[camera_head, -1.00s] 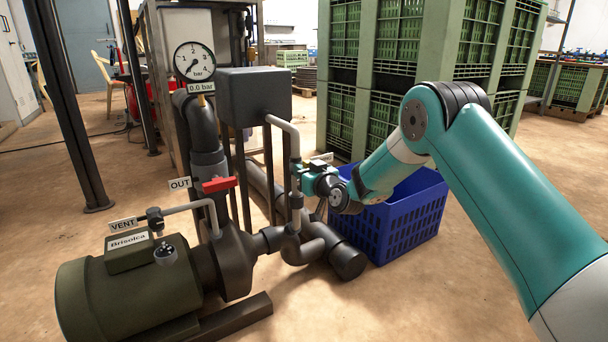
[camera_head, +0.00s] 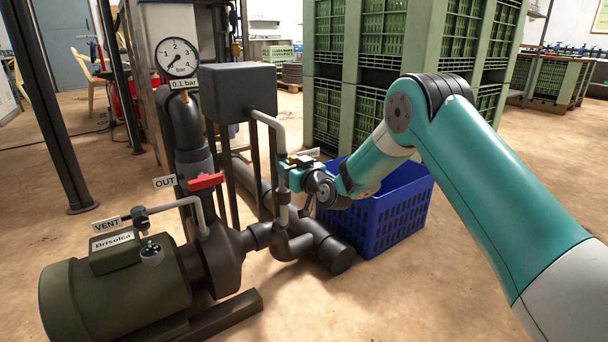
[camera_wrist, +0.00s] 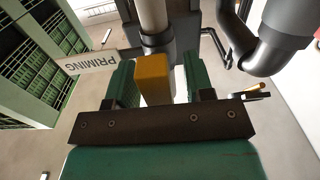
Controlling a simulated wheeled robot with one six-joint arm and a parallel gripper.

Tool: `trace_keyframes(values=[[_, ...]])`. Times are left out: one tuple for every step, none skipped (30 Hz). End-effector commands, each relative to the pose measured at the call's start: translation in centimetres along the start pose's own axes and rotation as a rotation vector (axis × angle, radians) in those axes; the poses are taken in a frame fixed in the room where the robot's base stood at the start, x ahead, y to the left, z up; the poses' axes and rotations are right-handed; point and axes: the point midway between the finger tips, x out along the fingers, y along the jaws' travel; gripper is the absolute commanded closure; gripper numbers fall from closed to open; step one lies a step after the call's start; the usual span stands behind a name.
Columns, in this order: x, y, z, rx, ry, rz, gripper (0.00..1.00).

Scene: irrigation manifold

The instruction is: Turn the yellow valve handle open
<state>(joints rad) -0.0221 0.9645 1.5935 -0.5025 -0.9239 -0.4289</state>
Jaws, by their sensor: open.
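The yellow valve handle (camera_wrist: 153,78) is a blocky yellow lever in the wrist view, at the foot of a grey pipe (camera_wrist: 153,18). My gripper (camera_wrist: 159,72) is open, with one green finger on each side of the handle. The handle stands between the fingers, closer to the left one; I cannot tell whether either touches it. In the head view my gripper (camera_head: 292,168) is at the thin upright pipe (camera_head: 282,140), and the handle is mostly hidden there. A white PRIMING label (camera_wrist: 86,63) is beside the valve.
A green pump (camera_head: 115,290) stands at the front left, with a red handle (camera_head: 205,182) by the OUT label. The gauge (camera_head: 177,58) reads 0.1 bar. A grey box (camera_head: 238,92) is above the pipes. A blue crate (camera_head: 385,220) stands close behind my gripper. Floor is clear at front right.

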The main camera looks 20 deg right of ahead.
Motion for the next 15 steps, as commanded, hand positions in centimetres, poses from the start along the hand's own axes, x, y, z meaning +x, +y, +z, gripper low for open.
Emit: trace_keyframes(values=[[-0.5, 0.1, -0.1, 0.001, -0.002, 0.001, 0.52], [-0.9, 0.1, -0.1, 0.001, -0.002, 0.001, 0.52], [-1.5, 0.1, -0.2, 0.001, -0.002, 0.002, 0.52], [-2.1, 0.2, -0.2, 0.003, -0.003, 0.003, 0.52], [-2.8, 0.2, -0.3, 0.004, -0.003, 0.005, 0.52], [-3.7, 0.2, 0.0, 0.004, -0.005, 0.004, 0.52], [-4.4, 0.2, 0.0, 0.003, -0.005, 0.004, 0.52], [-5.2, 0.3, -0.1, 0.004, -0.004, 0.006, 0.52], [-6.1, 0.2, 0.0, 0.004, -0.004, 0.007, 0.52], [-6.7, 0.2, 0.2, 0.004, -0.004, 0.006, 0.52], [-7.4, 0.3, 0.3, 0.005, -0.004, 0.006, 0.52], [-8.2, 0.2, 0.2, 0.005, -0.004, 0.006, 0.52], [-8.9, 0.3, 0.2, 0.006, -0.003, 0.008, 0.52], [-9.5, 0.2, 0.5, 0.005, -0.004, 0.006, 0.52], [-10.3, 0.2, 0.5, 0.005, -0.005, 0.006, 0.52]])
